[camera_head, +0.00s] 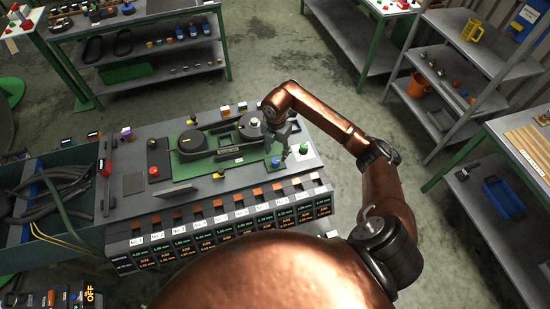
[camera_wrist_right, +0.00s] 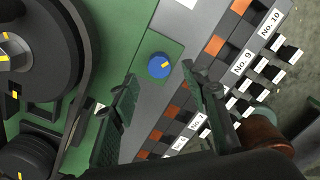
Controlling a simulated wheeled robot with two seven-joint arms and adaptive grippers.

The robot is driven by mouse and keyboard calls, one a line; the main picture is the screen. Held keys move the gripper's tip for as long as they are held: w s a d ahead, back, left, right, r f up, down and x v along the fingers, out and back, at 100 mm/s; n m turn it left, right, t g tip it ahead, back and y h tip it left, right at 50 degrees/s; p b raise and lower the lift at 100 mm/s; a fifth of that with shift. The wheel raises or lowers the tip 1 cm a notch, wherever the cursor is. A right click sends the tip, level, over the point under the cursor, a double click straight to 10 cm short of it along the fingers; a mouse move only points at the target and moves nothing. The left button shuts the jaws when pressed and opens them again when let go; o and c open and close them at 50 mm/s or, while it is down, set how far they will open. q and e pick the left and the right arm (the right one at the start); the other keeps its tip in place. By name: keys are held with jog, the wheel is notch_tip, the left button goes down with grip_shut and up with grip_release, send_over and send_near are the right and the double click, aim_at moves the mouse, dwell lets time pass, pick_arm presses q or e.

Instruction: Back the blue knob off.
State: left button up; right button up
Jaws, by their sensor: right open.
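The blue knob (camera_wrist_right: 160,66) has a yellow mark on its top and sits on a green panel in the right wrist view. In the head view the blue knob (camera_head: 275,162) is small, near the right end of the bench. My right gripper (camera_wrist_right: 160,78) is open, one finger on each side of the knob's line in the picture. The knob shows in the gap by the fingertips, and I see no contact. In the head view my right gripper (camera_head: 287,138) is over the right end of the green panel. My left gripper is not in view.
A dark belt-and-wheel assembly (camera_head: 205,140) stands on the green plate, left of my right gripper. A row of numbered slots (camera_head: 225,205) runs along the bench front. A red button (camera_head: 154,171) is at the left. A bin of hoses (camera_head: 50,190) stands farther left.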

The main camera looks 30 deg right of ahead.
aim_at(276, 160)
notch_tip(276, 160, down, 4)
jog(key=shift+a, duration=0.15)
jog(key=shift+w+f+p, duration=0.1)
jog(key=shift+f+p, duration=0.2)
jog(key=shift+f, duration=0.4)
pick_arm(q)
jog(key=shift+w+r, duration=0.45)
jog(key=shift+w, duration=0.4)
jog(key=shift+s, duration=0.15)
pick_arm(e)
jog(key=shift+c, duration=0.4)
jog(key=c, duration=0.5)
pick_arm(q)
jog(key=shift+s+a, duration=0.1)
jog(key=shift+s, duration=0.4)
pick_arm(e)
grip_shut()
